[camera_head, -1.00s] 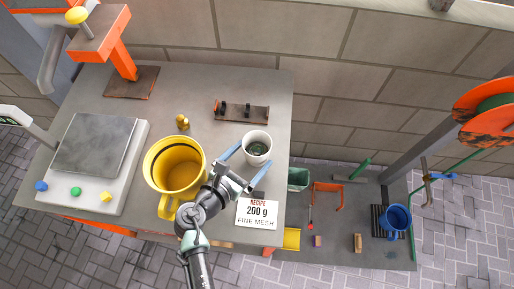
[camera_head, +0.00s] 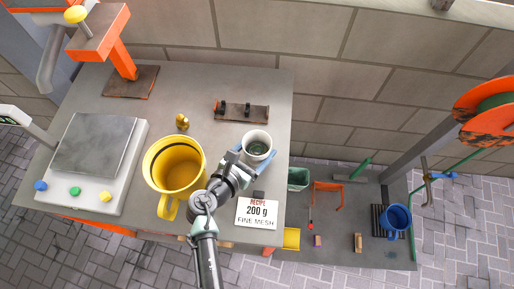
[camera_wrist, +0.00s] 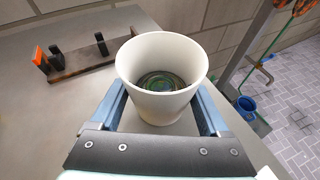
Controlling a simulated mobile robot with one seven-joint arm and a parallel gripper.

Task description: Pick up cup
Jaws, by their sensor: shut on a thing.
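A white cup (camera_head: 257,146) with something dark and greenish inside stands upright near the right edge of the grey table. My gripper (camera_head: 252,155) reaches it from the front and is shut on it, one blue-grey finger on each side. In the wrist view the cup (camera_wrist: 162,79) fills the middle, between the two fingers of my gripper (camera_wrist: 165,115). The cup appears to rest on the table.
A large yellow mug (camera_head: 176,168) stands just left of my arm. A scale (camera_head: 95,150) is at left. The table edge is close on the right.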

